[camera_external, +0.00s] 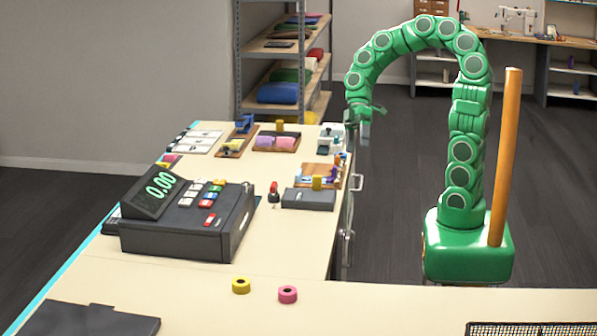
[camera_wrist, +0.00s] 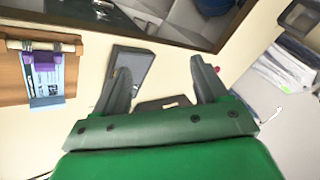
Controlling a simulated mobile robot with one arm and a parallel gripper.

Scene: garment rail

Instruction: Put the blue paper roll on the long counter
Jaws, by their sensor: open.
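The long counter (camera_external: 290,235) is cream-topped and runs away from the camera on the left. No blue paper roll can be made out for certain. A small blue object (camera_external: 244,123) stands at the counter's far end, but I cannot tell what it is. A yellow roll (camera_external: 241,286) and a pink roll (camera_external: 288,295) lie on the near counter part. My gripper (camera_external: 365,125) hangs by the counter's far right edge, pointing down. In the wrist view, its fingers (camera_wrist: 160,68) are spread with nothing held between them, above a pale surface.
A black cash register (camera_external: 188,220) fills the counter's left middle. A grey box (camera_external: 308,199) and wooden boards with small goods (camera_external: 320,177) line its right edge. A shelf rack (camera_external: 283,47) with folded cloth stands behind. The floor beyond my arm is clear.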

